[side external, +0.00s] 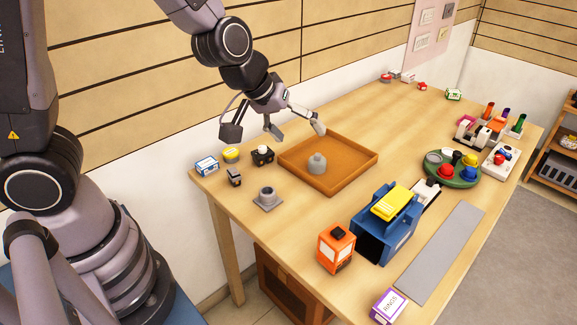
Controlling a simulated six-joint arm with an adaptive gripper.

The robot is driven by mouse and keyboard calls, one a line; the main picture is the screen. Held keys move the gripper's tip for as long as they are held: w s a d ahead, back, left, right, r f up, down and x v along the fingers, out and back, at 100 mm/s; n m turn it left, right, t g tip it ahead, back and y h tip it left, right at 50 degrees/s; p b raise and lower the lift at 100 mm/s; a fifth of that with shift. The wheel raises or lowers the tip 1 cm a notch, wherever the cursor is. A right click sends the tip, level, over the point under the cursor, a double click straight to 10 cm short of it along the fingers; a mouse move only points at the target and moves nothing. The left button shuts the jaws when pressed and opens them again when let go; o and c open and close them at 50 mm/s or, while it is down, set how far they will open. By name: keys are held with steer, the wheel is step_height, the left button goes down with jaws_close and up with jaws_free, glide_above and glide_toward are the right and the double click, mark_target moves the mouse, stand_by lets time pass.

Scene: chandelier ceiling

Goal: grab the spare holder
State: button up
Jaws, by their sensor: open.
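A grey, rounded holder-like piece (317,164) stands in the wooden tray (350,180). A second grey piece, a short round socket on a square base (268,197), sits on the table in front of the tray. I cannot tell by sight which of them is the spare holder. My gripper (296,128) is open and empty, its fingers spread wide. It hangs above the tray's back left part, apart from both grey pieces.
Small boxes and a black piece (262,156) stand left of the tray. A blue machine with a yellow top (385,230), an orange box (336,247) and a green round tray (436,172) stand to the right. The table's back middle is clear.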

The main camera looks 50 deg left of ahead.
step_height(320, 180, down, 9)
steer(key=w+d+n+y, duration=0.2)
steer(key=n+t+y, duration=0.1)
steer(key=t+y, duration=0.1)
steer(key=y, duration=0.4)
glide_toward(265, 200)
steer(key=d, duration=0.2)
steer(key=w+d+f, duration=0.1)
steer(key=d, duration=0.3)
steer(key=shift+w+d+f, duration=0.25)
steer(key=shift+d, duration=0.05)
steer(key=s+a+f+m+t+y, duration=0.2)
steer(key=s+a+t+y, duration=0.1)
steer(key=s+a+t, duration=0.2)
steer(key=x, duration=0.7)
steer(key=shift+w+a+f, duration=0.1)
steer(key=shift+w+f, duration=0.15)
steer(key=shift+w, duration=0.1)
steer(key=shift+x, duration=3.2)
steer(key=shift+f, duration=0.1)
steer(key=shift+c, duration=0.2)
